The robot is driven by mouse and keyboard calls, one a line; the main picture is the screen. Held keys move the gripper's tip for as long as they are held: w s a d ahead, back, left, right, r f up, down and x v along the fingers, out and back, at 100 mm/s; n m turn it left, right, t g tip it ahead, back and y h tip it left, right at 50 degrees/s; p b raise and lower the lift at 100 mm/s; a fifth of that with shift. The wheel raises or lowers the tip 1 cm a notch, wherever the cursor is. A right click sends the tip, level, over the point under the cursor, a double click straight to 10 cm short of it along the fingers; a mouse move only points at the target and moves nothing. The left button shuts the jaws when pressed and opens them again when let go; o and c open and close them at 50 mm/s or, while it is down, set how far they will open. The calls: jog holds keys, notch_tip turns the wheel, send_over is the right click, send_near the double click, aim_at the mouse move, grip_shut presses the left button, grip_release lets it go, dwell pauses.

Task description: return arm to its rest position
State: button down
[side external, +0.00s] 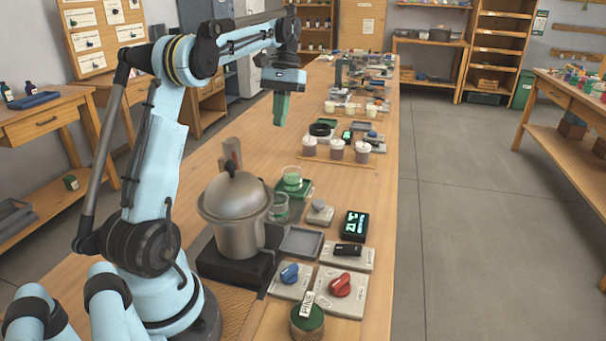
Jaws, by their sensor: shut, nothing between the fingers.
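My gripper (281,110) hangs in the air above the long wooden table, pointing down, with its green fingers together and nothing between them. It is apart from everything on the table. My light blue arm rises at the left and reaches over to the right at the top. Below and in front of the gripper, a metal pot (236,215) with a domed lid and dark knob stands on a black heater base (233,267).
A glass with green contents (292,178) and a glass beaker (279,208) stand right of the pot. A blue knob (290,273), a red knob (341,284) and a green-lit display (355,225) sit nearby. Lidded jars (337,150) stand farther back. The air around my gripper is clear.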

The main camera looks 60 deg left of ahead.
jog(key=d+m+t+y, duration=0.3)
jog(key=d+m+t, duration=0.1)
jog(key=d, duration=1)
jog(key=s+d+f+m+t, duration=0.1)
jog(key=s+d+f+t, duration=0.1)
jog(key=d, duration=0.4)
jog(key=s+d+f+m+t+h, duration=0.1)
jog(key=s+d+f+m+t, duration=0.1)
jog(key=d, duration=0.5)
notch_tip(320, 180, down, 3)
jog(key=shift+s+d+r+m+t, duration=0.1)
jog(key=shift+s+d+m+t, duration=0.2)
jog(key=shift+s+t, duration=0.45)
jog(key=shift+w, duration=0.2)
